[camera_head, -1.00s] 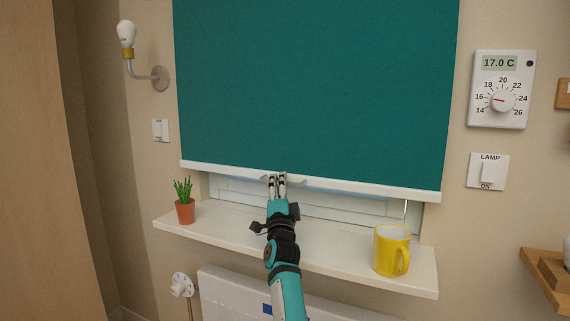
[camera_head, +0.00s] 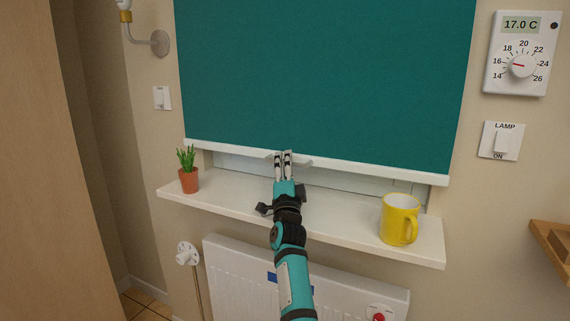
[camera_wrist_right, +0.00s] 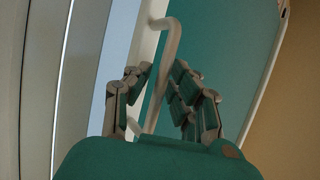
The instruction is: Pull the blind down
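The teal blind (camera_head: 320,75) hangs over the window with a white bottom bar (camera_head: 375,171). The bar is a short way above the sill, and a strip of window shows below it. A pale handle (camera_head: 300,162) sticks out at the middle of the bar. My right gripper (camera_head: 283,156) is at this handle, fingers close together. In the right wrist view the bent handle (camera_wrist_right: 170,50) runs between the fingers (camera_wrist_right: 160,85), which appear closed around it. Exact finger contact is hard to see. My left gripper is out of view.
The white sill (camera_head: 340,225) carries a potted plant (camera_head: 189,178) at left and a yellow mug (camera_head: 398,220) at right. A radiator (camera_head: 235,265) is below. Wall lamp (camera_head: 158,42), switches, and thermostat (camera_head: 522,55) flank the window. A wooden shelf (camera_head: 552,240) is at right.

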